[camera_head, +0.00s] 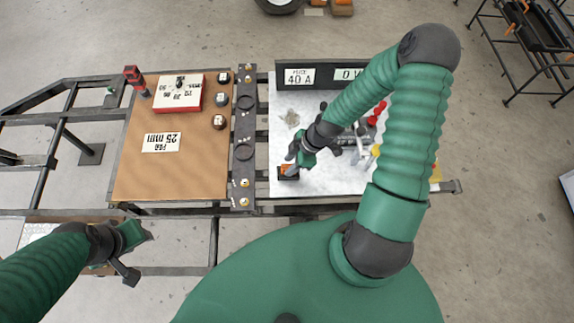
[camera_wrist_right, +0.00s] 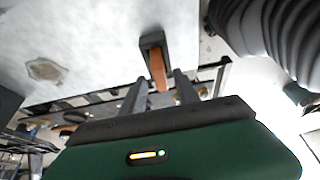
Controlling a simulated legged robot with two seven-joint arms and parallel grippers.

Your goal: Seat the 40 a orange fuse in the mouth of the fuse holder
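An orange piece (camera_head: 289,169), which looks like the orange fuse, is with a dark block near the front left of the white worktop. In the right wrist view the orange piece (camera_wrist_right: 158,73) projects from the dark block (camera_wrist_right: 152,40); I cannot tell whether this block is the fuse holder. My right gripper (camera_head: 294,159) is over it. Its fingers (camera_wrist_right: 160,92) are apart, one on each side of the orange piece, with gaps visible. My left gripper (camera_head: 143,257) is open and empty at the lower left, away from the worktop.
A dark panel with a "40 A" label (camera_head: 299,77) stands at the back of the white worktop (camera_head: 283,137). Red parts (camera_head: 376,113) and a clear small item (camera_head: 291,118) lie there. A brown board (camera_head: 180,125) with a red box (camera_head: 179,93) is left. My right forearm hides part of the worktop.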

